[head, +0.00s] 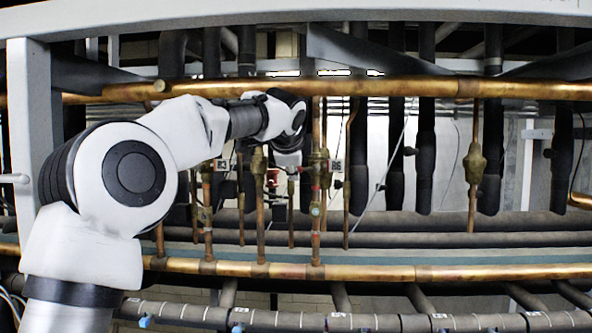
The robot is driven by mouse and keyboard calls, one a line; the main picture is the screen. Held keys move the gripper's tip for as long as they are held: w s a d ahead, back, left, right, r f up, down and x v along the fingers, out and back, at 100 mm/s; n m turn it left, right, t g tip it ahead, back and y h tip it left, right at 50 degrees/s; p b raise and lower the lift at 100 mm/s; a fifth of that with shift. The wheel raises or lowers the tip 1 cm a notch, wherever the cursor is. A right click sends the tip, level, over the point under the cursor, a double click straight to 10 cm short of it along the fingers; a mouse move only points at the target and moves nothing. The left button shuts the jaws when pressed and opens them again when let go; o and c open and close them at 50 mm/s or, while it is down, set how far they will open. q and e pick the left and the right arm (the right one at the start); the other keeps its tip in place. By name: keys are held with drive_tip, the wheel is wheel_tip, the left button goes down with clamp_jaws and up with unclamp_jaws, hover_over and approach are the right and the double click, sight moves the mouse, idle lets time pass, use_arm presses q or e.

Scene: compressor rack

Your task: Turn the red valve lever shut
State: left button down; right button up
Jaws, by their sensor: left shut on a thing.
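My left gripper (289,164) is at the cluster of vertical copper pipes and valves in the middle of the view, below my dark wrist. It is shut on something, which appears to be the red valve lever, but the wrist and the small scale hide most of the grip. Small red parts show right beside the fingers, and I cannot make out the lever's angle. A brass valve body (318,165) on a vertical pipe stands just right of the gripper. My right gripper is not in view.
A thick horizontal copper pipe (400,87) crosses above the gripper, and another copper pipe (420,272) crosses below. Black insulated pipes (358,150) hang at the right. A grey frame post (30,130) stands at the left. Another brass valve (474,163) is farther right.

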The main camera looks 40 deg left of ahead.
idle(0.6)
use_arm(q)
drive_tip(key=c, duration=1.3)
unclamp_jaws()
drive_tip(key=shift+o, duration=0.9)
drive_tip(key=shift+w+a, duration=0.1)
drive_tip(key=shift+a, duration=0.05)
drive_tip(key=shift+w+a, duration=0.1)
drive_tip(key=shift+a, duration=0.05)
drive_tip(key=v, duration=0.7)
